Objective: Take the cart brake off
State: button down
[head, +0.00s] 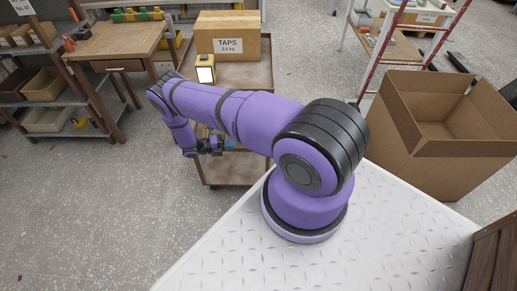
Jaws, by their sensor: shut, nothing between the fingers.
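A brown cart (256,77) stands in front of me, partly hidden behind my purple arm. It has an upper deck and a lower shelf (229,170). A cardboard box labelled TAPS (228,38) and a small yellow and black device with a lit face (206,69) sit on its upper deck. My gripper (217,148) is beside the cart's near left part, above the lower shelf in the picture. It is shut and holds nothing. A small blue part (230,143) shows right by the fingers. I cannot tell whether it is the brake or whether the fingers touch it.
A large open cardboard box (437,130) stands at the right. A red and white rack (400,40) is behind it. A wooden workbench (115,42) and a shelf with bins (45,85) stand at the left. The speckled floor (100,210) at front left is clear.

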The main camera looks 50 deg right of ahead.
jog(key=x, duration=1.4)
